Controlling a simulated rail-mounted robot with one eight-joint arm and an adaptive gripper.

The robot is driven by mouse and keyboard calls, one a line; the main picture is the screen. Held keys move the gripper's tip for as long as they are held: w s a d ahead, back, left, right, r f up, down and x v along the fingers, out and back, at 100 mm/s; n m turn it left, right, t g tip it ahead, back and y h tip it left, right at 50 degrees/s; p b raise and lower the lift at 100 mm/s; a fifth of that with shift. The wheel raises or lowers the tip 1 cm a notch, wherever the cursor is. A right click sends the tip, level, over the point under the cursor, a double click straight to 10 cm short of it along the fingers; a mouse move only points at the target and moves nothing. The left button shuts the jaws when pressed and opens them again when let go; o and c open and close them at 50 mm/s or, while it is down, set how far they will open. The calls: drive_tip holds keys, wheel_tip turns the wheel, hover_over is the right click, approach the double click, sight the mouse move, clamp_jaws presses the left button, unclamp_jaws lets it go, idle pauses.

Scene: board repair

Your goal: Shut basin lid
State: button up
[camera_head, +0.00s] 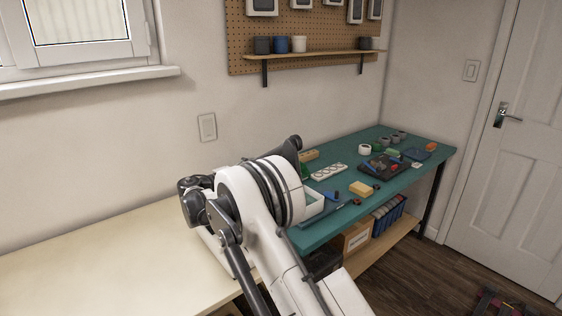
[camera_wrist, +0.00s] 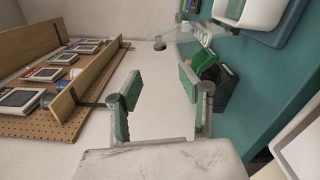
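A white-rimmed container (camera_head: 314,207), which looks like the basin, stands at the near left end of the teal bench, partly hidden behind my arm. In the wrist view a white tray-like shape (camera_wrist: 247,14) at the upper right edge may be the same basin, cut off by the frame. A pale see-through panel (camera_wrist: 228,46) beside it may be its lid; I cannot tell its angle for certain. My gripper (camera_wrist: 158,80) is open with its green-padded fingers wide apart and nothing between them. The gripper is not clear in the head view.
The teal bench (camera_head: 392,190) holds a white strip with round holes (camera_head: 329,172), a yellow block (camera_head: 361,188), a dark board tray (camera_head: 379,167) and several small parts. Green and black bins (camera_wrist: 211,72) show close to my right finger. A pegboard shelf (camera_head: 318,54) hangs behind. The cream table (camera_head: 100,255) is clear.

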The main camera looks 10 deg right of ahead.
drive_tip(key=b+x, duration=0.1)
drive_tip(key=x, duration=1.2)
clamp_jaws()
drive_tip(key=shift+d, duration=0.1)
